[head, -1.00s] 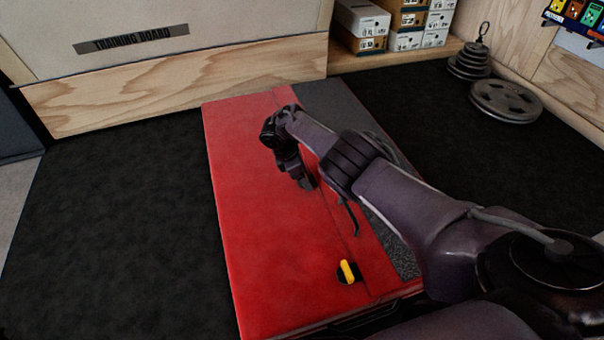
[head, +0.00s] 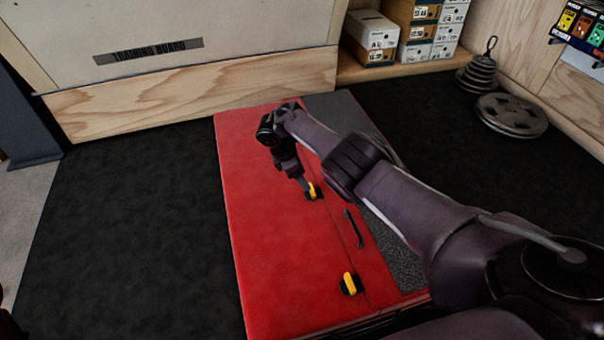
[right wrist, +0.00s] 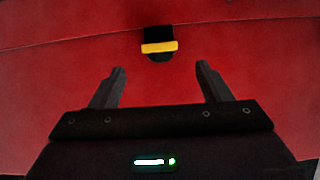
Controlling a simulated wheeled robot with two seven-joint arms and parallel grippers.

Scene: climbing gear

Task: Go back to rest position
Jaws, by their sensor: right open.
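My right arm reaches in from the right in the head view. My right gripper (head: 305,187) hangs over the red pad (head: 265,240), close to a black and yellow latch (head: 313,191). In the right wrist view the two fingers of my right gripper (right wrist: 161,88) are spread and empty. A black and yellow latch (right wrist: 159,46) sits ahead of the fingertips, apart from them. A second black and yellow latch (head: 350,284) is near the front of the pad. My left gripper is not in view.
A black handle (head: 354,229) lies on the pad between the latches. A training board (head: 190,75) stands behind. Shoe boxes (head: 372,38) and weight plates (head: 511,115) are at the back right. The dark floor left of the pad is clear.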

